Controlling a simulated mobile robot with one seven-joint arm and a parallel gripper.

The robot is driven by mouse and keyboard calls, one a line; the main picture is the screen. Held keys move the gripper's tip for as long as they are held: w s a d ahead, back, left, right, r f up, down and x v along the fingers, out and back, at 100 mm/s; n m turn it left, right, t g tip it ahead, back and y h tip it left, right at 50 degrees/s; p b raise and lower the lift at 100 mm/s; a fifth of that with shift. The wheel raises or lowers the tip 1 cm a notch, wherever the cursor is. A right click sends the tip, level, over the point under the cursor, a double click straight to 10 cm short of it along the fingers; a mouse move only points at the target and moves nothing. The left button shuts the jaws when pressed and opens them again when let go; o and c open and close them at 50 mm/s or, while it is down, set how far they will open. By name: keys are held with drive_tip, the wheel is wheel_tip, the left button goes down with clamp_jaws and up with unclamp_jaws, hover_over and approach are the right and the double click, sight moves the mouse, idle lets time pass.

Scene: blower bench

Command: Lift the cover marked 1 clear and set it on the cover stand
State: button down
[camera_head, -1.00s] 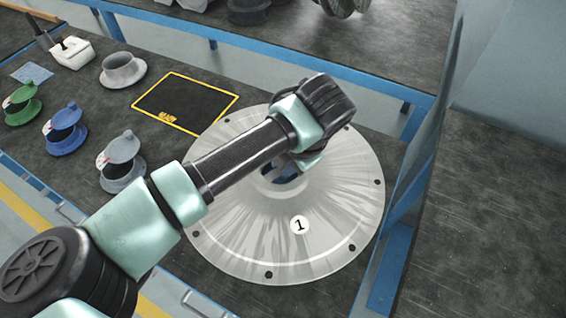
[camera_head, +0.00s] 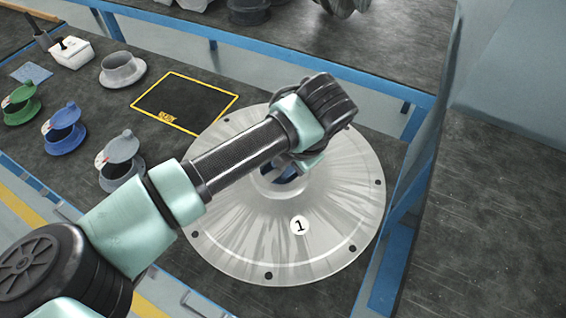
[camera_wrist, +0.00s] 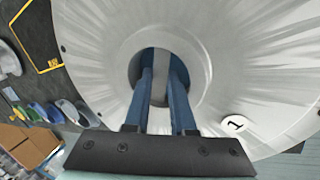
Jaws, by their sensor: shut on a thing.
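The cover marked 1 (camera_head: 325,225) is a wide silver, shallow cone with bolt holes around its rim and a round opening at its middle. It appears level over the dark bench; I cannot tell whether it touches the bench. It fills much of the wrist view (camera_wrist: 240,60). My gripper (camera_head: 283,172) is at the cover's centre, partly hidden by my wrist in the head view. In the wrist view its blue fingers (camera_wrist: 161,80) reach into the central opening and are shut on a grey part of the cover between them. I cannot make out the cover stand.
A yellow-outlined dark mat (camera_head: 185,103) lies behind and left of the cover. Green (camera_head: 22,103), blue (camera_head: 64,130) and grey (camera_head: 120,158) lidded pieces stand at left, with a grey flanged ring (camera_head: 122,70). A blue frame post (camera_head: 392,262) is close to the cover's right side.

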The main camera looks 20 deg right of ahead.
drive_tip(key=shift+f+b, duration=0.6)
drive_tip(key=shift+b, duration=0.1)
idle(0.5)
